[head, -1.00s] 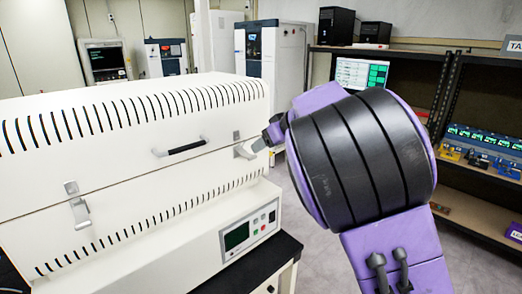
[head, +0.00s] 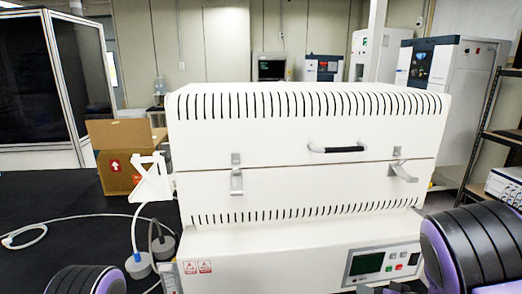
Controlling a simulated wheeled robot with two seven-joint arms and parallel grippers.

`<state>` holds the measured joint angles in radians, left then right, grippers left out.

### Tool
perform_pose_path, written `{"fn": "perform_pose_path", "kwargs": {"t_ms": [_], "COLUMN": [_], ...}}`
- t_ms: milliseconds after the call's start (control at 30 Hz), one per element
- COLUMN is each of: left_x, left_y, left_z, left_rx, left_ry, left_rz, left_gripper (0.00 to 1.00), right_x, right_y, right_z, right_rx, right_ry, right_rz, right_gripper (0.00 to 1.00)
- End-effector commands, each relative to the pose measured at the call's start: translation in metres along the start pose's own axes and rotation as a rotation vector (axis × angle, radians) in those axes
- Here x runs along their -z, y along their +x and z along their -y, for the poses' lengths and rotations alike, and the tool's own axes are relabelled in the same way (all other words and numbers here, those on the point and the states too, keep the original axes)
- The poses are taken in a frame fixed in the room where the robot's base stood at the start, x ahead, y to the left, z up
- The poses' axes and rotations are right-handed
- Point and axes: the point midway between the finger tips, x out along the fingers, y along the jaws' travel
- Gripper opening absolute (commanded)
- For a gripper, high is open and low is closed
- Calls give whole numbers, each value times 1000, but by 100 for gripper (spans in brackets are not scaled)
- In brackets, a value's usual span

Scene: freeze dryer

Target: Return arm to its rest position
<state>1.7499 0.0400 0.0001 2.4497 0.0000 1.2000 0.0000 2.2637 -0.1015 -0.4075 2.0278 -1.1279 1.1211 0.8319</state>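The white furnace-like machine (head: 300,203) with slotted panels stands in the middle of the head view, its lid closed. A black-and-silver handle (head: 337,149) is on its front, with a latch on the left (head: 236,180) and a latch on the right (head: 402,171). The right latch slants outward. Parts of my purple and black arms show at the bottom left and bottom right corners.
A dark bench (head: 60,205) extends left of the machine, with a cardboard box (head: 118,158), a white cable (head: 50,226) and a white bracket (head: 151,180). A glass-walled enclosure (head: 62,80) stands behind. A dark shelf rack (head: 498,135) is at the right.

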Motion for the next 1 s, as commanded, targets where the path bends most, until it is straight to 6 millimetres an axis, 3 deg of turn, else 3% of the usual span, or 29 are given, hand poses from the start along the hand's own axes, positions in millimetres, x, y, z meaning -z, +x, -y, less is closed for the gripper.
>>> {"fn": "perform_pose_path", "kwargs": {"t_ms": [33, 167, 300, 433, 500, 600, 1000], "left_x": [-6, -12, -19, -23, -24, -25, -24], "left_y": [14, 30, 46, 56, 58, 60, 59], "left_z": [-1, -3, -4, -5, -5, -5, -5], "left_rx": [0, 0, 0, 0, 0, 0, 0], "left_ry": [0, 0, 0, 0, 0, 0, 0], "left_rz": [0, 0, 0, 0, 0, 0, 0], "left_gripper": [40, 40, 40, 40, 40, 40, 40], "right_x": [-54, -167, -283, -358, -381, -396, -397], "right_y": [12, 11, -23, -69, -89, -105, -108], "right_z": [-18, -52, -82, -96, -99, -101, -101], "right_rx": [-45, -215, -452, -641, -708, -760, -769], "right_ry": [59, 160, 210, 206, 196, 185, 180], "right_rz": [13, 44, 141, 255, 304, 342, 347], "right_gripper": [57, 57, 57, 57, 57, 57, 57]}}
